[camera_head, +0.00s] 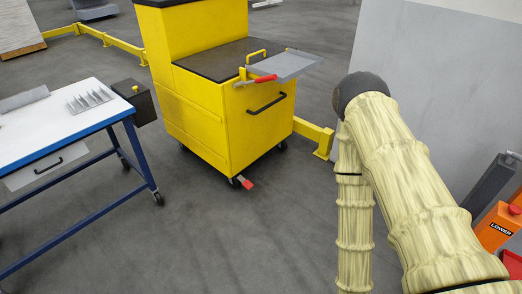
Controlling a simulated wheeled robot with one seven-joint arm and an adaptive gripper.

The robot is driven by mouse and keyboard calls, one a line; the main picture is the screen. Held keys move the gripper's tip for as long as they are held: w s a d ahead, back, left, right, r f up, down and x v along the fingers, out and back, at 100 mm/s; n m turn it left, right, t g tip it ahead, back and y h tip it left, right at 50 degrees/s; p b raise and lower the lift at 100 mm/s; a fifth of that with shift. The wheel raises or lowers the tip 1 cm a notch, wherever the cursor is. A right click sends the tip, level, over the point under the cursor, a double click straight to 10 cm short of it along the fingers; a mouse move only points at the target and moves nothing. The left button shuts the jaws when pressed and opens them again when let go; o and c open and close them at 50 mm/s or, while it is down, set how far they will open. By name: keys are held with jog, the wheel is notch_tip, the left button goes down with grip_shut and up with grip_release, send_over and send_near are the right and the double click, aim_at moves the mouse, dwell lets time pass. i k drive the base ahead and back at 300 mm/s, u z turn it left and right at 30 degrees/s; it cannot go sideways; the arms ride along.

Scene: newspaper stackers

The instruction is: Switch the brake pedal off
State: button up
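The brake pedal (247,183) is a small red lever low at the front corner of the yellow cart (190,105), beside a black caster near the floor. It sticks out toward me; its exact tilt is too small to tell. My arm, in a cream ribbed cover, rises at the right, bends at a dark elbow and runs down past the bottom edge. My gripper is not in view. The visible arm is to the right of the pedal and apart from it.
A blue-framed white table (65,125) stands at left. A grey tray (286,65) and a red-handled tool (262,79) are at the cart's top. A yellow floor rail (314,133) runs behind. An orange unit marked LOWER (497,226) is at right. Floor before the cart is clear.

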aim_at(246, 183)
jog(key=u, duration=0.6)
jog(key=k, duration=0.55)
jog(key=u, duration=1.1)
jog(key=i, duration=1.6)
jog(key=z, duration=0.45)
jog(key=i, duration=0.9)
jog(key=z, duration=1.35)
jog(key=i, duration=0.35)
jog(key=z, duration=0.3)
